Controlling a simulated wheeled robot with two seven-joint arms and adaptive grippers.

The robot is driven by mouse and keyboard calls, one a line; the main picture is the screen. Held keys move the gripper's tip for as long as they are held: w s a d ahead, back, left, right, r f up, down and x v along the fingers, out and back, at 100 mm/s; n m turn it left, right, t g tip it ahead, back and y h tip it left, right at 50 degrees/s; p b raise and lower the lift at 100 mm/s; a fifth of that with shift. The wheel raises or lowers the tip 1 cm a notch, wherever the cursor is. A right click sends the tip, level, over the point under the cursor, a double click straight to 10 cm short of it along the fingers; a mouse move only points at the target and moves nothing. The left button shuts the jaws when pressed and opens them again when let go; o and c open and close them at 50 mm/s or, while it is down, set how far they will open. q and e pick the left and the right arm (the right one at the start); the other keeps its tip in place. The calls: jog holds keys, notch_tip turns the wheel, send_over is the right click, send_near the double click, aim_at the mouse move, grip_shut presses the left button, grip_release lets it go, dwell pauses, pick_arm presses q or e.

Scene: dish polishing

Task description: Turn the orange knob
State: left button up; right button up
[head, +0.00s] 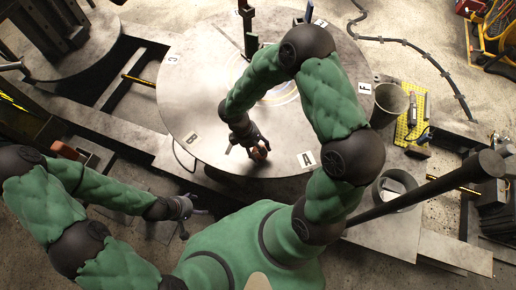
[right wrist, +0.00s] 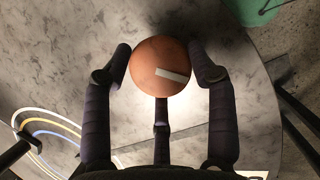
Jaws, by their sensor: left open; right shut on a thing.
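The orange knob (right wrist: 158,66) is a round ball with a short white stripe on its face. It shows small in the head view (head: 259,153), near the front edge of the large round grey table (head: 205,75), close to the plate marked A. My right gripper (head: 253,146) is shut on the knob: two fingers flank it in the right wrist view, and a third is below it. What lies under the knob is hidden. My left gripper (head: 190,212) is open and empty, low in front of the table and apart from it.
A dark post (head: 248,35) stands near the table's far side. A grey bucket (head: 388,103) and a yellow perforated board (head: 411,113) with tools are right of the table. A dark cable (head: 420,50) runs along the floor behind them.

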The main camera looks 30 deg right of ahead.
jog(key=shift+s+n, duration=0.2)
jog(key=shift+n, duration=0.3)
jog(key=o, duration=1.2)
jog(key=shift+d, duration=0.1)
jog(key=shift+c, duration=0.2)
jog(key=shift+w+r, duration=0.1)
jog(key=shift+w+r, duration=0.15)
jog(key=shift+r, duration=0.1)
jog(key=v, duration=1.1)
jog(key=shift+a, duration=0.3)
jog(key=shift+r, duration=0.15)
